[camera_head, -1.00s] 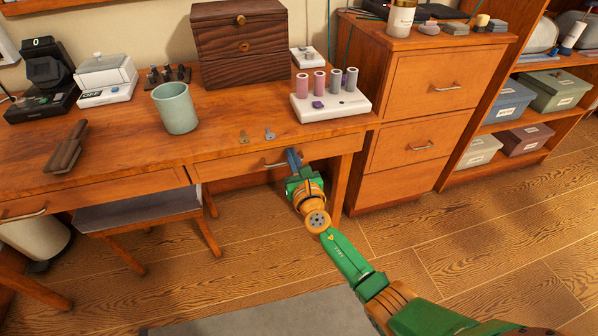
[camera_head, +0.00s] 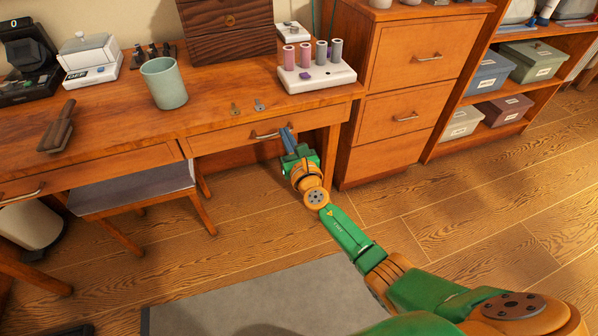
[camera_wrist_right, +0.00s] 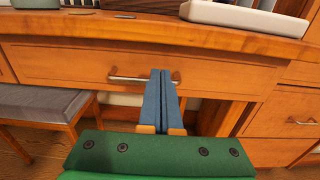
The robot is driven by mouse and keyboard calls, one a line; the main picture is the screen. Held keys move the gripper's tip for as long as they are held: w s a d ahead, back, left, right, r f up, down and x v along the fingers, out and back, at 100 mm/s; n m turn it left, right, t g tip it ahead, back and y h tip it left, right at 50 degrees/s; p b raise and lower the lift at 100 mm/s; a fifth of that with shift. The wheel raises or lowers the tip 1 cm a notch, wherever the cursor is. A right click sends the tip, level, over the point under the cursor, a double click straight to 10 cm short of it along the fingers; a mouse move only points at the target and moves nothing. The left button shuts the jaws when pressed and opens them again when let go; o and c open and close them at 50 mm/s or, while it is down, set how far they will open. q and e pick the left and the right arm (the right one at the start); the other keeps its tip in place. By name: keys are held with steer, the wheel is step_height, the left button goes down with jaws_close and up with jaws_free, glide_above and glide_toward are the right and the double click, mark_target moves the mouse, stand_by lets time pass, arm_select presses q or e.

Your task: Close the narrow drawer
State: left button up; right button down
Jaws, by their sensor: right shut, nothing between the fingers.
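The narrow drawer (camera_head: 225,140) is set under the right part of the wooden desk (camera_head: 110,125), with a metal bar handle (camera_head: 266,134). Its front looks nearly flush with the desk, but I cannot tell whether a small gap is left. My right gripper (camera_head: 286,132) is shut and empty, its blue fingers at the right part of the handle. In the right wrist view the fingers (camera_wrist_right: 161,76) stand together in front of the handle (camera_wrist_right: 126,78) and cover part of it; I cannot tell whether they touch the drawer front. My left gripper is not in view.
On the desk stand a green cup (camera_head: 164,83), a white tray of spools (camera_head: 316,76) and a dark wooden box (camera_head: 226,32). A grey stool (camera_head: 135,188) sits under the desk. A drawer cabinet (camera_head: 385,130) stands at the right. The wooden floor in front is mostly clear.

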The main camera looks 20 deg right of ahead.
steer(key=s+p, duration=0.3)
steer(key=s, duration=0.7)
steer(key=s+d+f+m+g+h, duration=0.1)
steer(key=s+f+m+g, duration=0.1)
steer(key=f+m, duration=0.3)
steer(key=s+d+f+m+g, duration=0.1)
steer(key=s+f+m+g, duration=0.1)
steer(key=f, duration=0.6)
steer(key=s+d+f+m+g, duration=0.2)
steer(key=s+f+m+g, duration=0.7)
steer(key=s+f+m, duration=1)
steer(key=s+f+m+g+y, duration=0.15)
steer(key=s+m, duration=0.25)
steer(key=s, duration=0.5)
steer(key=s+f+m+g+h, duration=0.1)
steer(key=s+f+m+g, duration=0.25)
steer(key=s, duration=0.55)
step_height(320, 180, up, 17)
steer(key=t+p, duration=0.1)
steer(key=p, duration=1.5)
steer(key=shift+w+a+f, duration=0.2)
steer(key=shift+w+a, duration=0.15)
steer(key=shift+w, duration=0.05)
steer(key=shift+y, duration=0.25)
